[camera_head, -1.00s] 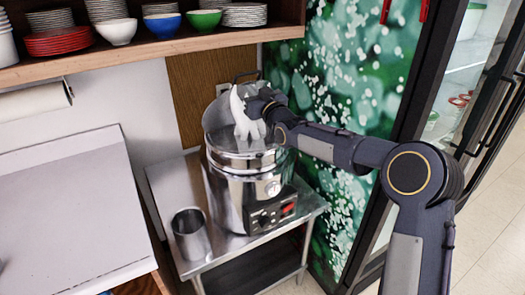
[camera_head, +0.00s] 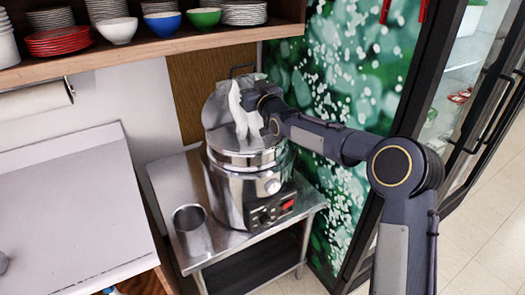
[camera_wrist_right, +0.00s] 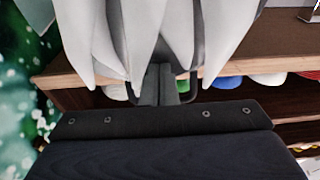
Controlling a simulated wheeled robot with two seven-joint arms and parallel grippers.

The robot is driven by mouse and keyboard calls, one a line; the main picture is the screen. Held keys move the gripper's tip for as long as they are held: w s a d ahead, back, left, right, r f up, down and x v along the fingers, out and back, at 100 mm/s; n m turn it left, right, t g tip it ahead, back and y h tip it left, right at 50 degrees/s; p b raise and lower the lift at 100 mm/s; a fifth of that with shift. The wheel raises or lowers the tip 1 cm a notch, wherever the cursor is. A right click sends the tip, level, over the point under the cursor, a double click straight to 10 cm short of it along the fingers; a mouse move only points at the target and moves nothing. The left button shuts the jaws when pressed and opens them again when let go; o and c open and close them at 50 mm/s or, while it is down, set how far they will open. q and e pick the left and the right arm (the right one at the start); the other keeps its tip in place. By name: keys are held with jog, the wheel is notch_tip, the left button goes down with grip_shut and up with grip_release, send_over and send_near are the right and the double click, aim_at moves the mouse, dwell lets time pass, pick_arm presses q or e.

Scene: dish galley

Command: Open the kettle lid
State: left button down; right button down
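The kettle (camera_head: 236,200) is a shiny steel pot with a control panel and red switch, standing on a steel table. Its lid (camera_head: 214,110) is a grey disc, tilted up steeply at the back of the rim. A dark handle loop (camera_head: 243,68) shows at the lid's top edge and beyond the fingers in the right wrist view (camera_wrist_right: 194,86). My right gripper (camera_head: 244,115) has pale tapered fingers at the lid's front face, over the pot. The fingers overlap the lid, and I cannot tell their gap or contact. My left gripper is not in view.
A steel cup (camera_head: 191,232) stands on the steel table (camera_head: 165,180), left of the kettle. A wooden shelf (camera_head: 150,56) with bowls and plates overhangs behind. A pale counter (camera_head: 70,210) lies left. A glass-door cabinet (camera_head: 455,90) stands right.

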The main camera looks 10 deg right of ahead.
aim_at(241, 85)
jog(key=shift+r+p+x, duration=0.25)
jog(key=shift+p+x, duration=0.9)
jog(key=shift+x, duration=0.15)
jog(key=shift+w+a+r+p, duration=0.1)
jog(key=shift+w+r+p, duration=0.15)
jog(key=shift+w+p, duration=0.35)
jog(key=shift+w+a+r+p, duration=0.1)
jog(key=shift+w+a+p, duration=0.2)
jog(key=shift+p, duration=0.35)
jog(key=shift+w, duration=0.35)
